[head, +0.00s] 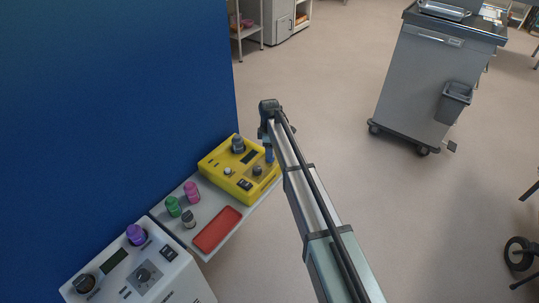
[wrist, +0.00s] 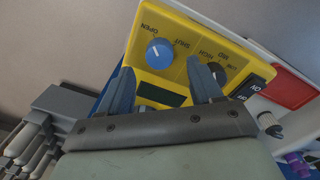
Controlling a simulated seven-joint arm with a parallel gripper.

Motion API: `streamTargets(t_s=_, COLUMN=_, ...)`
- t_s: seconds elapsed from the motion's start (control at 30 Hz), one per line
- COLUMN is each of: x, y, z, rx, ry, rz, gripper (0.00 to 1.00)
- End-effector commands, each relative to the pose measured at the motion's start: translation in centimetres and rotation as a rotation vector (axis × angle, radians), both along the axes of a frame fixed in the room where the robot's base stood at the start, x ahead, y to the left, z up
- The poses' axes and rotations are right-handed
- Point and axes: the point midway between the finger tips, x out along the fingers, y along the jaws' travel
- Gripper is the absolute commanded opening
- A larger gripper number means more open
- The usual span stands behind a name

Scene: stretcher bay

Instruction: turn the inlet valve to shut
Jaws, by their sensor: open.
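The inlet valve is a round blue knob (wrist: 159,53) on a yellow control box (head: 222,164), with OPEN and SHUT printed beside it in the wrist view. A short pale mark shows on the knob; I cannot tell exactly which label it points to. My gripper (wrist: 160,67) is open, with one blue-grey finger low on each side of the knob in the picture. The fingers look apart from the knob, with nothing between them. In the head view my arm's end hangs over the box's right side and hides part of it.
A dark knob (wrist: 217,70) marked LOW and HIGH and an ON/OFF switch (wrist: 248,88) sit close to my right finger. A blue wall (head: 115,100) rises behind.

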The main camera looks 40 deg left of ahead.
Motion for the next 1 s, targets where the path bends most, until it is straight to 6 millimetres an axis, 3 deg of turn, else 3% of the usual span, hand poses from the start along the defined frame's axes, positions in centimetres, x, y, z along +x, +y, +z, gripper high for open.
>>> streamTargets(t_s=0.1, x=0.1, y=0.0, z=-1.8, rx=-0.002, ry=0.001, rz=0.000, gripper=0.65)
streamTargets(t_s=0.3, x=0.2, y=0.1, z=-3.6, rx=0.000, ry=0.000, rz=-0.001, gripper=0.65)
streamTargets(t_s=0.7, x=0.1, y=0.1, z=-4.1, rx=0.000, ry=0.000, rz=-0.001, gripper=0.65)
streamTargets(t_s=1.0, x=0.1, y=0.1, z=-4.1, rx=0.000, ry=0.000, rz=-0.001, gripper=0.38)
